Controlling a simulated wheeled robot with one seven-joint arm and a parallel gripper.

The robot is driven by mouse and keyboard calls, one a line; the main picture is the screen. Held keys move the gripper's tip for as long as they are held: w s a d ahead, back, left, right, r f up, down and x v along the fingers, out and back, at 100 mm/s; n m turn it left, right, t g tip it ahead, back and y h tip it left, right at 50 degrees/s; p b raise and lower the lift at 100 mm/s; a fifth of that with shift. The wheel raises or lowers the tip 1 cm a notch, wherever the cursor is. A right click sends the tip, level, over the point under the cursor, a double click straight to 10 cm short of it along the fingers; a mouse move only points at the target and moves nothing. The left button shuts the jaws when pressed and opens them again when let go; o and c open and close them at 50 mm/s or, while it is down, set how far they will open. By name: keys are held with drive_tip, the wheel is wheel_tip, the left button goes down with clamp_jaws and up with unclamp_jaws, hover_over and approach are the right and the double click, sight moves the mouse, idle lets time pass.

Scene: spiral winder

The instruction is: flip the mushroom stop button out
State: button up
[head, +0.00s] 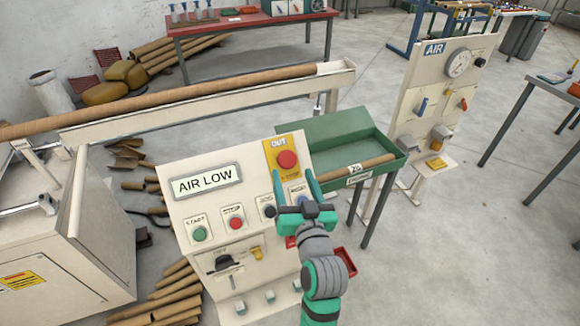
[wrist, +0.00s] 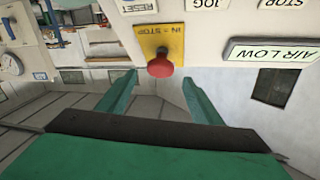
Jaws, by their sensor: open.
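The red mushroom stop button (head: 287,159) sits on a yellow plate (head: 273,153) at the upper right of the sloped cream control panel (head: 190,179). It also shows in the wrist view (wrist: 160,64), upside down, on its yellow plate marked "IN = STOP" (wrist: 170,38). My gripper (head: 294,175) is in front of the panel, with its green fingers pointing at the button. In the wrist view the fingers (wrist: 159,80) are spread wide on either side of the button, apart from it, and nothing is between them. I cannot tell whether the button is pushed in.
The panel's display (head: 206,181) reads "AIR LOW". A green button (head: 199,233) and a red button (head: 235,223) are lower left of my gripper. A green tray (head: 325,124) with a brown tube stands right behind the panel. An air board (head: 432,90) stands farther right.

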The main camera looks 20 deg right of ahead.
drive_tip(key=shift+s+a, duration=0.2)
drive_tip(key=shift+s, duration=1.65)
drive_tip(key=s+a+f+g, duration=0.1)
drive_tip(key=s+a+f, duration=0.45)
drive_tip(key=f, duration=0.25)
drive_tip(key=s+a+f+g, duration=0.1)
drive_tip(key=s+a+f, duration=0.4)
drive_tip(key=s+f, duration=0.3)
drive_tip(key=s+a+f+n+y, duration=0.1)
drive_tip(key=s+a, duration=0.3)
drive_tip(key=s, duration=0.5)
drive_tip(key=s+a+f+n+y, duration=0.1)
drive_tip(key=s+a+f+n, duration=0.1)
drive_tip(key=s, duration=0.8)
drive_tip(key=shift+s+a+f+n+y, duration=0.25)
drive_tip(key=shift+a+f+n, duration=0.2)
drive_tip(key=shift+a, duration=0.65)
